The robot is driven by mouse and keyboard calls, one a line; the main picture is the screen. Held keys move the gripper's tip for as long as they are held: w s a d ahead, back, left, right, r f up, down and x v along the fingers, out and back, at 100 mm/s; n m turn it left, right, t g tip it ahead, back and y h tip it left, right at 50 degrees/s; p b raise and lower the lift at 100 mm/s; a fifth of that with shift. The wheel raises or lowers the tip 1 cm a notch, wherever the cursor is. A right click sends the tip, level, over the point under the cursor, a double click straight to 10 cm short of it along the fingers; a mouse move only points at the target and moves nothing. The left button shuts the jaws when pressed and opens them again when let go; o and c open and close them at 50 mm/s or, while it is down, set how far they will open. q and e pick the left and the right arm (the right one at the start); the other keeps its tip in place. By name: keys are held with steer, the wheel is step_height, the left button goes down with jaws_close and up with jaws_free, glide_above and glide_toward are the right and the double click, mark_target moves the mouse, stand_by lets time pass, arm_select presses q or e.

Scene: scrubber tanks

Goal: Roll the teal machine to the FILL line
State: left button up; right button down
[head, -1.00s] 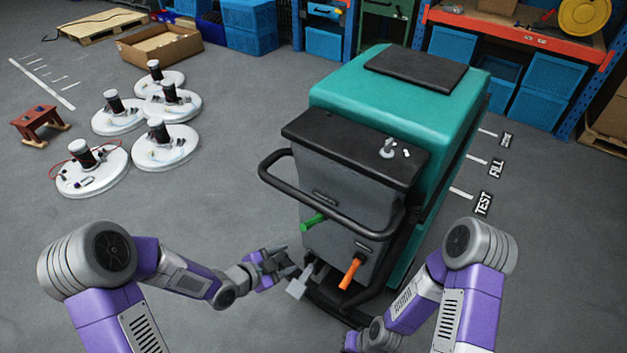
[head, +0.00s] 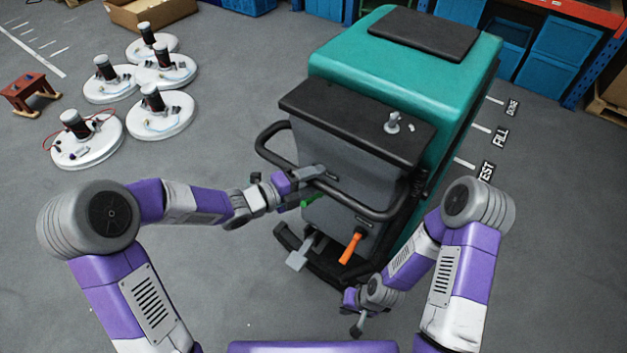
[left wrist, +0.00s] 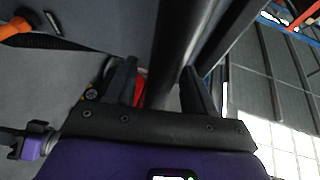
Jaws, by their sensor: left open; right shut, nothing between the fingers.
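The teal machine (head: 405,65) stands on the floor at centre right in the head view, its grey control end towards me. A black loop handle (head: 275,155) sticks out from that end. My left gripper (head: 318,172) is open at the handle; in the left wrist view, a black bar (left wrist: 185,45) runs between the two fingers. Whether they touch it I cannot tell. My right gripper (head: 358,324) is shut and empty, low beside the machine's base. The FILL line (head: 480,127) and its label (head: 500,137) lie on the floor right of the machine.
A green lever (head: 308,201), an orange lever (head: 350,248) and a grey pedal (head: 297,260) are on the machine's near end. TEST (head: 487,171) and DONE (head: 512,107) labels flank FILL. White round units (head: 85,145) stand at left. Blue bins (head: 565,50) line the back right.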

arm_select(q)
steer(key=shift+w+d, duration=0.1)
steer(key=shift+d, duration=0.05)
jaws_close()
steer(key=shift+w, duration=0.1)
stand_by(0.4)
